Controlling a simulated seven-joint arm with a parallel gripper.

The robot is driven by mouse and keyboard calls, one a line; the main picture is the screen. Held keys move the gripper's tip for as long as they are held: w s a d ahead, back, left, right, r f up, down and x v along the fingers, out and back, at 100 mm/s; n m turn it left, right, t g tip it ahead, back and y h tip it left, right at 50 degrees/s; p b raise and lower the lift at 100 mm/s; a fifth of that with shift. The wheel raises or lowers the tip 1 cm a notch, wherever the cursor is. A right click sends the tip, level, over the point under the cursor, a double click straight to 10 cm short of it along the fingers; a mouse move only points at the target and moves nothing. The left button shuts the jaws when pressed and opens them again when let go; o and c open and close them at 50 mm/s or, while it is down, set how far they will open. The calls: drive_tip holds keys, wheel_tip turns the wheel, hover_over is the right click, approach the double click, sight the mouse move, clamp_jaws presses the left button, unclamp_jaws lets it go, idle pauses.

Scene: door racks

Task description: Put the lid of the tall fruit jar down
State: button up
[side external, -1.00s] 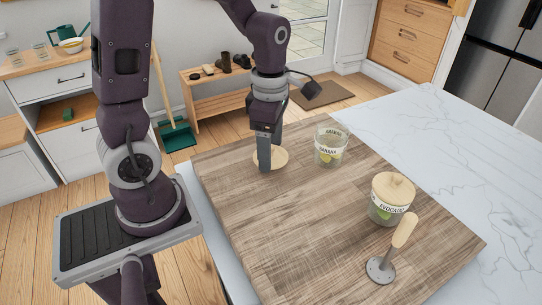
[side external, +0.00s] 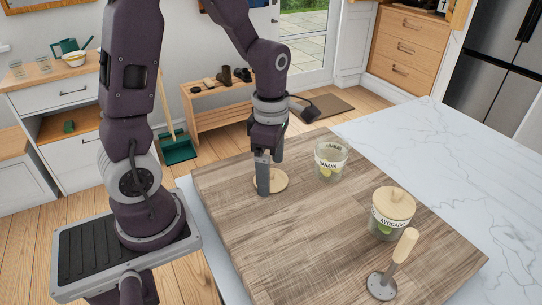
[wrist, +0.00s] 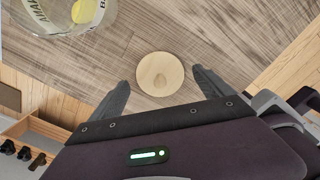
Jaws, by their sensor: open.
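The lid is a round pale wooden disc (side external: 281,182) lying flat on the wooden board near its far left edge.
A lidded AVOCADO jar (side external: 390,214) stands at the right of the wooden board (side external: 300,235). A tool with a wooden handle and metal disc (side external: 383,286) stands in front of it. The board's middle is clear. White marble countertop (side external: 445,165) extends to the right.

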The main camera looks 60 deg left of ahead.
sight(271, 170)
wheel_tip(271, 170, up, 10)
drive_tip(key=s+d+r+m+t, duration=0.2)
drive_tip(key=s+m, duration=0.3)
drive_tip(key=m, duration=0.8)
drive_tip(key=s+d+r+m+t, duration=0.3)
drive_tip(key=s+m, duration=0.3)
drive_tip(key=m, duration=0.8)
drive_tip(key=shift+s+d+t, duration=0.2)
drive_tip(key=shift+d+t, duration=0.1)
drive_tip(key=shift+d, duration=0.05)
drive_tip(key=shift+r, duration=0.1)
